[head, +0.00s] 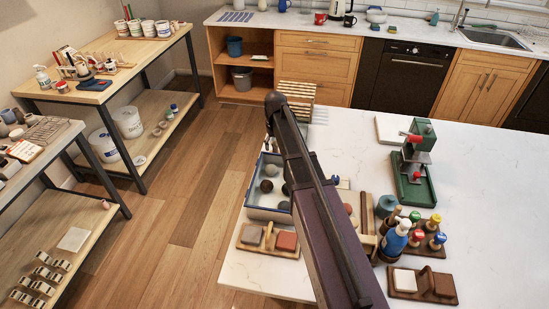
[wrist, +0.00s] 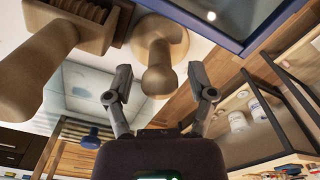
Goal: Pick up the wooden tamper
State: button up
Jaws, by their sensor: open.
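A wooden tool with a round head and a knobbed handle (wrist: 158,42), which looks like the tamper, shows at the top middle of the wrist view. My gripper (wrist: 160,90) is open, its two fingers on either side of the handle's end. The fingers look apart from the handle; I cannot tell how deep it sits between them. In the head view my arm crosses the worktop and hides the gripper and the tamper.
A blue-rimmed tray (head: 268,213) of balls stands beside my arm. The worktop's far right is clear.

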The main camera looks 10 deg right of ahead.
jog(key=shift+f+b, duration=0.5)
jog(key=shift+f, duration=0.3)
jog(key=shift+c, duration=0.2)
grip_shut()
